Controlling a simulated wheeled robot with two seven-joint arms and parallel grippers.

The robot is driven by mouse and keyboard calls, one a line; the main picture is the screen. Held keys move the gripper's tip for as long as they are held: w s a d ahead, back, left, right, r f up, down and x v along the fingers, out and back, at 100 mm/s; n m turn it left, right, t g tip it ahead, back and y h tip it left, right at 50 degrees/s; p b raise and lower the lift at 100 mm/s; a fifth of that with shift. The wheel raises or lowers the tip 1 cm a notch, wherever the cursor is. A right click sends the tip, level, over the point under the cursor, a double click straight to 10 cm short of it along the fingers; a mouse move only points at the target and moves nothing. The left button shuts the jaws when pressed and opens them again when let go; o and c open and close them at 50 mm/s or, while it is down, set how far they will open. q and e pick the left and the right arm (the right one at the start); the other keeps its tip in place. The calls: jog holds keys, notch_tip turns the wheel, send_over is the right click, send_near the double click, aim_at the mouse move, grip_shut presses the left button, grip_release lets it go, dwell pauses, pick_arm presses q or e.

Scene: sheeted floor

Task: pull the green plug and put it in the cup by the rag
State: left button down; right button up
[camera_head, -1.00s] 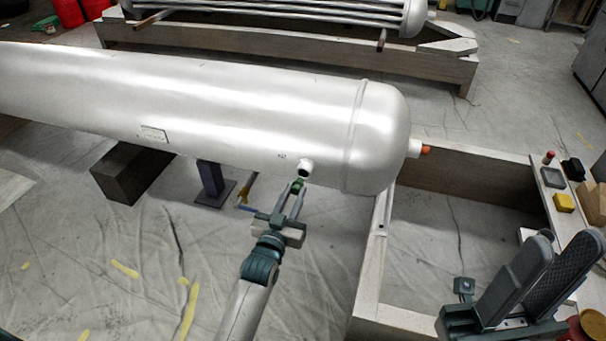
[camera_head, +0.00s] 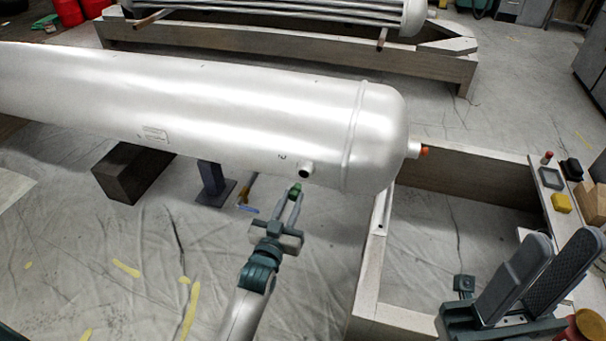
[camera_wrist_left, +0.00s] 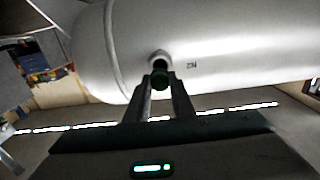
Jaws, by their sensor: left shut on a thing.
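The green plug (camera_head: 295,190) is between the fingertips of my left gripper (camera_head: 293,197), which is shut on it. The plug is out of the short nozzle (camera_head: 306,170) on the silver tank and a little below it; the nozzle's dark bore shows. In the left wrist view the plug (camera_wrist_left: 160,77) sits between the fingers, in front of the nozzle (camera_wrist_left: 160,57). My right gripper (camera_head: 564,246) is at the lower right, its two grey fingers apart and nothing seen between them. I cannot make out a cup or a rag for certain.
The silver tank (camera_head: 230,105) crosses the view. A pale timber frame (camera_head: 366,270) stands right of my left arm. Its right beam carries a grey tray (camera_head: 551,178), a yellow block (camera_head: 561,203) and a black item (camera_head: 572,168). A cardboard box (camera_head: 591,203) is beside them.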

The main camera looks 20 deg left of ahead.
pick_arm(q)
jog(key=shift+s+p, duration=0.6)
jog(key=shift+s, duration=0.55)
